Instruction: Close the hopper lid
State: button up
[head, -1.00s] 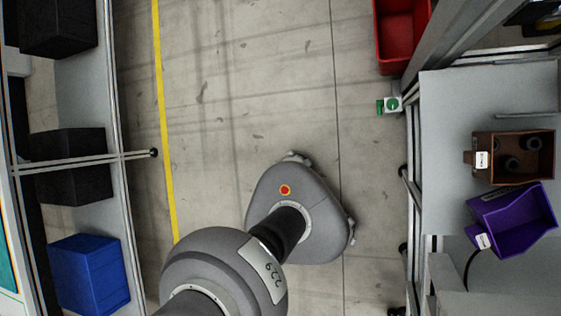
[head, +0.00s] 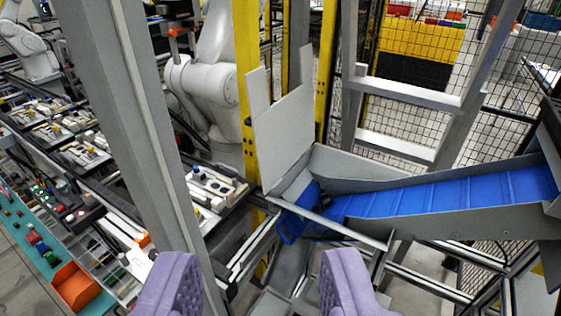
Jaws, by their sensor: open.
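A flat light-grey panel (head: 285,130), which looks like the hopper lid, stands raised and nearly upright in the middle of the head view. Its lower edge meets a grey-walled hopper (head: 345,163) at the low end of a blue conveyor, so the hopper stands open. Part of a blue piece and a small dark object show inside the opening. My gripper (head: 260,262) shows as two purple padded fingers at the bottom edge, wide apart with nothing between them. It is nearer to me than the panel and apart from it.
A thick grey post (head: 138,130) rises left of the panel. A yellow post (head: 247,80) and a white robot arm (head: 205,85) stand behind it. The ribbed blue conveyor (head: 450,200) runs right. Fixture benches fill the left, with an orange bin (head: 77,285) in front.

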aim_at(284, 131)
jog(key=j+z, duration=0.2)
jog(key=z, duration=0.25)
jog(key=i+j+z, duration=0.1)
jog(key=j+z, duration=0.2)
jog(key=z, duration=0.2)
jog(key=j+z, duration=0.15)
jog(key=j, duration=0.45)
jog(key=j+z, duration=0.2)
jog(key=j, duration=0.35)
jog(key=k+j+z, duration=0.15)
jog(key=j, duration=0.4)
jog(key=k+j+z, duration=0.15)
jog(key=j, duration=0.4)
jog(key=k+j, duration=0.1)
jog(key=j, duration=0.45)
jog(key=k+j, duration=0.1)
jog(key=j, duration=0.45)
jog(key=i+j+u, duration=0.6)
jog(key=k+l, duration=0.1)
